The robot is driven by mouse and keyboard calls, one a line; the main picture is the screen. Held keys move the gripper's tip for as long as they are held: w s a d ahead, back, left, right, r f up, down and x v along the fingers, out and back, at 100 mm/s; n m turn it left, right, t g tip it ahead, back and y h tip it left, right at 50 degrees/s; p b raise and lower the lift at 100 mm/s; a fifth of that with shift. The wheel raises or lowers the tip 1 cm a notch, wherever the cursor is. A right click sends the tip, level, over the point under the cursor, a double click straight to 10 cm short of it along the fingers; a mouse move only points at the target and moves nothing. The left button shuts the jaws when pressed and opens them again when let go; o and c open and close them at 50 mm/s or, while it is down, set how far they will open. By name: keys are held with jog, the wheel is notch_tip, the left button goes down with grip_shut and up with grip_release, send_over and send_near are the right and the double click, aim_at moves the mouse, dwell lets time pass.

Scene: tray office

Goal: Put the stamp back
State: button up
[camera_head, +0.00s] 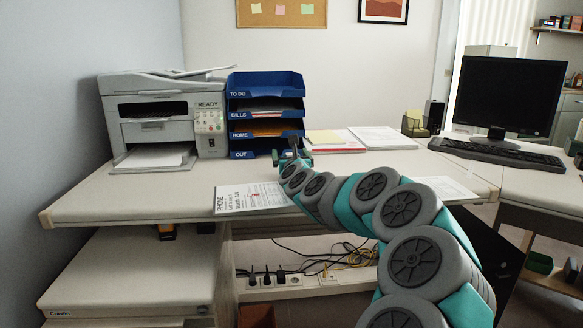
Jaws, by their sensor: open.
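I cannot pick out a stamp for certain. My gripper (289,150) is open at the end of my teal and grey arm. It is over the desk, in front of the right side of the blue letter tray stack (238,112). The stack's levels are labelled TO DO, BILLS, HOME and OUT. The gripper looks small and partly hidden by the arm, so I cannot tell whether anything is between its fingers. A printed sheet headed PHONE (235,200), with a small red mark, lies at the desk's front edge, left of my arm.
A printer (150,110) stands left of the trays. Papers (375,138), a small organizer (414,124), a monitor (508,95) and a keyboard (497,152) are to the right. A small black and orange object (166,231) is on the lower cabinet. The desk's front left is clear.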

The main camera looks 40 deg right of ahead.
grip_shut()
dwell(0.7)
jog(key=shift+r, duration=1.65)
jog(key=shift+s+r, duration=0.2)
jog(key=s+a, duration=0.2)
jog(key=s, duration=0.5)
jog(key=s+a+r, duration=0.1)
jog(key=s+a, duration=0.2)
jog(key=s, duration=0.5)
jog(key=shift+r, duration=0.2)
